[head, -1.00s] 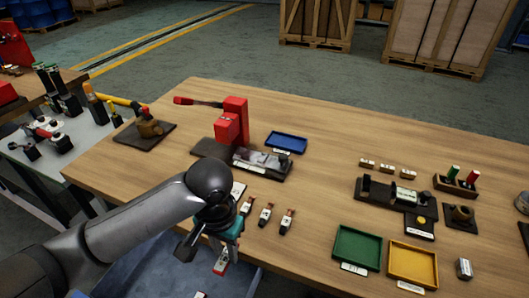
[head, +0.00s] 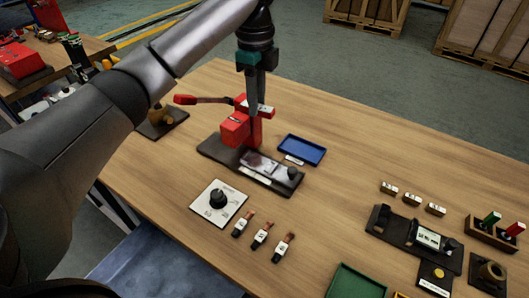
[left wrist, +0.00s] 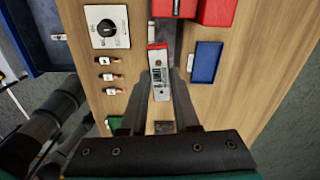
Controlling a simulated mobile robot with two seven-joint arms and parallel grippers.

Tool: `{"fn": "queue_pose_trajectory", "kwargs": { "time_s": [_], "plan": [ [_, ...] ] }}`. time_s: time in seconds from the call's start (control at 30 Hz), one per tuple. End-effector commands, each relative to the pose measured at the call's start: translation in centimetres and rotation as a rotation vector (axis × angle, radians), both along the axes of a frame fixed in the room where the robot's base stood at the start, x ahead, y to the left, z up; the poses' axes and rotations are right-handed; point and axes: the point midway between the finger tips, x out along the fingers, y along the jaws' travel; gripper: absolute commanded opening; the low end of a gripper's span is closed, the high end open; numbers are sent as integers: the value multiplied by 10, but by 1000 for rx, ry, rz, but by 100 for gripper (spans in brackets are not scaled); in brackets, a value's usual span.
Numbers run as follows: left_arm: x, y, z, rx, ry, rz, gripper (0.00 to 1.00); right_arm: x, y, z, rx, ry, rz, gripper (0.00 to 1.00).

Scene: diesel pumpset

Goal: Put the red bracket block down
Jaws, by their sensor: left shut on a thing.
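My left gripper (head: 253,112) hangs fingers down in front of the red lever press (head: 236,128), as seen in the head view. It is shut on the red bracket block (head: 264,109), which has a white labelled face. In the left wrist view the red bracket block (left wrist: 159,84) sits between the two fingers, with its red end toward the top of the picture. The press's dark base, with a clear-topped bed (head: 268,166), lies on the table below. The block overlaps the press in the head view, so the exact gap is unclear. My right gripper is not in view.
A blue tray (head: 302,149) lies right of the press. A white panel with a black knob (head: 218,203) and several small connectors (head: 262,236) lie nearer the front. A green tray (head: 355,283) and a dark fixture (head: 413,232) stand at right. Bare wood lies between.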

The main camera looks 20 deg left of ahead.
Motion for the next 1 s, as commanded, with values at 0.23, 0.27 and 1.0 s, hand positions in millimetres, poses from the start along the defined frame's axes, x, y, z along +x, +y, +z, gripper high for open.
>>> {"fn": "queue_pose_trajectory", "kwargs": {
  "time_s": [0.23, 0.27, 1.0],
  "plan": [
    [7, 4, 10, -1, 3, -111, 0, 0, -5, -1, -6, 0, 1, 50],
    [7, 4, 6, -1, 4, -114, 0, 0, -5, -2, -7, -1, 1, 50],
    [6, 4, -134, 0, 1, -113, 0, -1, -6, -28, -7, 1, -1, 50]
  ]
}}
